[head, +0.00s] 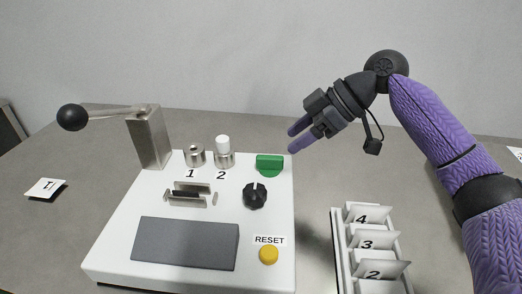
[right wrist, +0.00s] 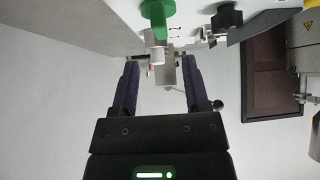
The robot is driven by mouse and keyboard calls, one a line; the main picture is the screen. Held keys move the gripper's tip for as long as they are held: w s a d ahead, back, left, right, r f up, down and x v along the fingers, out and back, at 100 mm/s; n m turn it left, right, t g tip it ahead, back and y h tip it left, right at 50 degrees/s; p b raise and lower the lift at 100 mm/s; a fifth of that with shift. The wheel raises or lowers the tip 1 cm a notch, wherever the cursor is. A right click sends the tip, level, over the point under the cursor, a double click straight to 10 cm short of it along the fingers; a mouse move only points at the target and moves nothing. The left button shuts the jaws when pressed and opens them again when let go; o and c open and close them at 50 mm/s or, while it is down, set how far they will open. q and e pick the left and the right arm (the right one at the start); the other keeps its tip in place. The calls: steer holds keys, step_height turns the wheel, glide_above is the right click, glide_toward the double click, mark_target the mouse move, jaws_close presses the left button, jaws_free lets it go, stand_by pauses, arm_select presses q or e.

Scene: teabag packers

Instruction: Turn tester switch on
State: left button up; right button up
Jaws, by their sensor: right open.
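The tester is a white box (head: 112,250) on the table. It carries a black knob (head: 255,197) with a pale mark at its top, and a green switch-like part (head: 269,165) at its far right corner. In the right wrist view the green part (right wrist: 158,12) is at the top, and the black knob (right wrist: 227,17) is to its right. My right gripper (head: 291,139) is open and empty, above and just right of the box's far right corner, apart from the green part. Its two fingers (right wrist: 160,62) are spread in the wrist view. My left gripper is not in view.
The box also has metal sockets 1 (head: 194,156) and 2, a white-capped piece (head: 223,143) at socket 2, a yellow RESET button (head: 269,255) and a grey pad (head: 185,243). A ball-ended lever (head: 72,117) stands left. A numbered rack (head: 339,250) stands right.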

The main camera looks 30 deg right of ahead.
mark_target(271, 156)
steer(key=b+x, duration=0.2)
steer(key=x, duration=0.4)
steer(key=shift+f, duration=0.3)
steer(key=shift+w+a+f+b, duration=0.15)
steer(key=shift+a+f+b, duration=0.1)
steer(key=shift+a+b, duration=0.15)
steer(key=shift+r, duration=0.1)
steer(key=shift+c, duration=0.6)
steer(key=shift+d, duration=0.1)
steer(key=c, duration=0.5)
jaws_close()
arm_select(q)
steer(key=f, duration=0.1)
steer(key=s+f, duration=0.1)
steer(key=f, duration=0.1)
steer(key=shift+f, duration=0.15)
